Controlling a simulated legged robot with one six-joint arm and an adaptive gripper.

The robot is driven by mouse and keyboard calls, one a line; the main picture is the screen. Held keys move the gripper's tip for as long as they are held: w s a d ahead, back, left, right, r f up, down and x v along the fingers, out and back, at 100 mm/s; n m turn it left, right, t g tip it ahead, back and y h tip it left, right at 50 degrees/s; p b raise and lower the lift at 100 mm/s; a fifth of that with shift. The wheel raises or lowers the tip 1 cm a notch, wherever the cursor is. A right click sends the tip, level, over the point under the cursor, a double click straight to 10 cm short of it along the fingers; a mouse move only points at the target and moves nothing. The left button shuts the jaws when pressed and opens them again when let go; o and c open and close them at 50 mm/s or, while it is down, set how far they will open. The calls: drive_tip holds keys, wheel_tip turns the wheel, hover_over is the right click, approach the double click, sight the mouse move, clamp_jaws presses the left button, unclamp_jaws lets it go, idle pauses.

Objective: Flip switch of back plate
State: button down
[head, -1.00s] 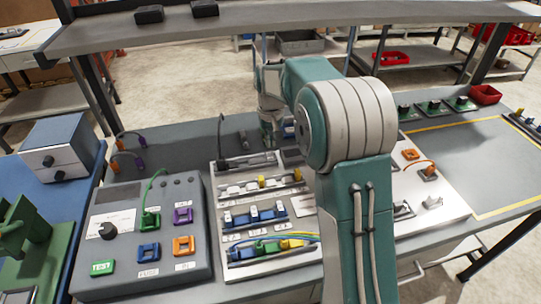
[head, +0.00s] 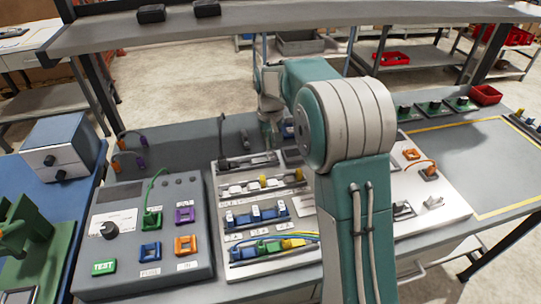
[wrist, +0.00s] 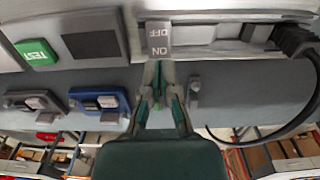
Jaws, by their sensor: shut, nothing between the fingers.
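In the wrist view a light grey switch piece (wrist: 158,38) with OFF and ON lettering, upside down in the picture, sits on a pale grey plate (wrist: 215,34). My gripper (wrist: 158,72) is shut and empty, with its fingertips right at the ON end of that piece. I cannot tell whether they touch it. In the head view my gripper (head: 269,143) is small and partly hidden by my arm, over the back of the white panel board (head: 222,196). The switch itself cannot be made out there.
A black plug (wrist: 294,40) with a curved cable is at the right in the wrist view. A green TEST button (wrist: 37,53) and a blue-framed switch (wrist: 98,102) are at the left. In the head view a grey control box (head: 125,274) stands left of the board.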

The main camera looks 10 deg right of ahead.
sight(270, 152)
drive_tip(key=shift+f, duration=1.15)
idle(0.6)
drive_tip(key=shift+r, duration=3.55)
drive_tip(key=shift+s+r, duration=0.1)
drive_tip(key=shift+r, duration=0.05)
drive_tip(key=s+r+t, duration=0.2)
drive_tip(key=s+r, duration=0.3)
drive_tip(key=s, duration=0.7)
drive_tip(key=s+r+t, duration=0.2)
drive_tip(key=s+r, duration=0.2)
drive_tip(key=s, duration=0.7)
drive_tip(key=s+f+t, duration=0.1)
drive_tip(key=s+f, duration=0.1)
drive_tip(key=s, duration=0.7)
drive_tip(key=shift+f+t, duration=0.3)
drive_tip(key=shift+f, duration=0.1)
